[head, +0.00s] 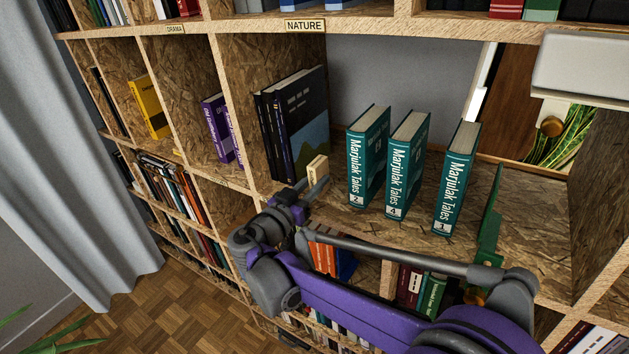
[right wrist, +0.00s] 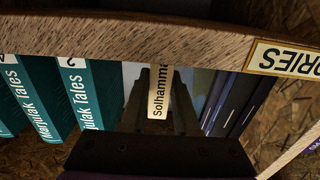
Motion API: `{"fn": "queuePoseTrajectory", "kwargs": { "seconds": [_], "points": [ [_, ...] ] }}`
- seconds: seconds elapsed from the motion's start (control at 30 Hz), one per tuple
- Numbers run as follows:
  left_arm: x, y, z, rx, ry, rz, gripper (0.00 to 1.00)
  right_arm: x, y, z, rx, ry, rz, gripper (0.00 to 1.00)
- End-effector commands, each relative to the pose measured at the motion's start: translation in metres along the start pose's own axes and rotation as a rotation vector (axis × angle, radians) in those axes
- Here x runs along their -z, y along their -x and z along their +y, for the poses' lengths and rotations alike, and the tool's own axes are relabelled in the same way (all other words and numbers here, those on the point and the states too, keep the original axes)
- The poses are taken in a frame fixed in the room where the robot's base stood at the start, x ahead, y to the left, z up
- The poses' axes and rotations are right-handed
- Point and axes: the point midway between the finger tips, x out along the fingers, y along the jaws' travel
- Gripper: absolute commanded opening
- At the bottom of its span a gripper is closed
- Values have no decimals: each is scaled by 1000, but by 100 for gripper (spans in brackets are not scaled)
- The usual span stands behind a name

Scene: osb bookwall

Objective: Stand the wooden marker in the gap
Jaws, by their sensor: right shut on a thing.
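The wooden marker is a small pale block (head: 316,167), held upright in my right gripper (head: 313,182). In the right wrist view the marker (right wrist: 158,94) shows between the two fingers, with part of the word "Solhamma" on it. The gripper is at the shelf's front, just right of the dark books (head: 296,122) and left of the teal volume 2 (head: 368,155). A gap of bare shelf and grey back wall lies between these. The marker's depth relative to the shelf edge is hard to tell. My left gripper is not in view.
Teal volumes 4 (head: 408,166) and 1 (head: 457,178) stand further right, with spaces between. A green upright piece (head: 490,220) stands right of them. The shelf board above carries a NATURE label (head: 304,26). My right arm crosses in front of the lower shelf.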

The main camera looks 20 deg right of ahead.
Motion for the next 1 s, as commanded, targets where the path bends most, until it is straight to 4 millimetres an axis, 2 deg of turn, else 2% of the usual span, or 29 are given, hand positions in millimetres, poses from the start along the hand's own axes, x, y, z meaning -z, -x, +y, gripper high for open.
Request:
{"fn": "queuePoseTrajectory", "kwargs": {
  "seconds": [0.13,0.17,0.33,0.7,0.83,1.0],
  "points": [
    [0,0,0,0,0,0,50,0,0,0,0,0,-1,0],
    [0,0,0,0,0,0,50,0,0,0,0,0,-1,35],
    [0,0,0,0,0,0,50,0,0,0,0,0,-1,64],
    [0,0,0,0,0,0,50,0,6,0,1,-1,-1,64],
    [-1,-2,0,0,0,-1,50,-1,24,-1,4,-1,-1,64],
    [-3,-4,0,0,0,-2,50,-1,61,-1,6,-1,-1,64]
  ]
}}
